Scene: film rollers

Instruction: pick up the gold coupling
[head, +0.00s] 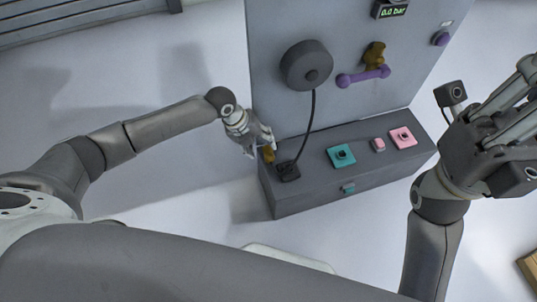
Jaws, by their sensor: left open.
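A small gold coupling (268,155) sits at the left end of the grey console's top, beside the black block where a cable ends. My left gripper (257,146) is open right next to the coupling, with its fingers pointing down. Its fingers partly cover the coupling, and I cannot tell whether they touch it. My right gripper (515,95) is large at the right edge, away from the coupling, and its finger opening cannot be made out.
The grey console (310,203) carries a teal square (341,156), a pink button (378,145) and a pink square (402,138). The upright panel behind holds a dark round reel (307,65), a gold fitting (374,55) with a purple handle (362,77), and a display. Pale floor left is clear.

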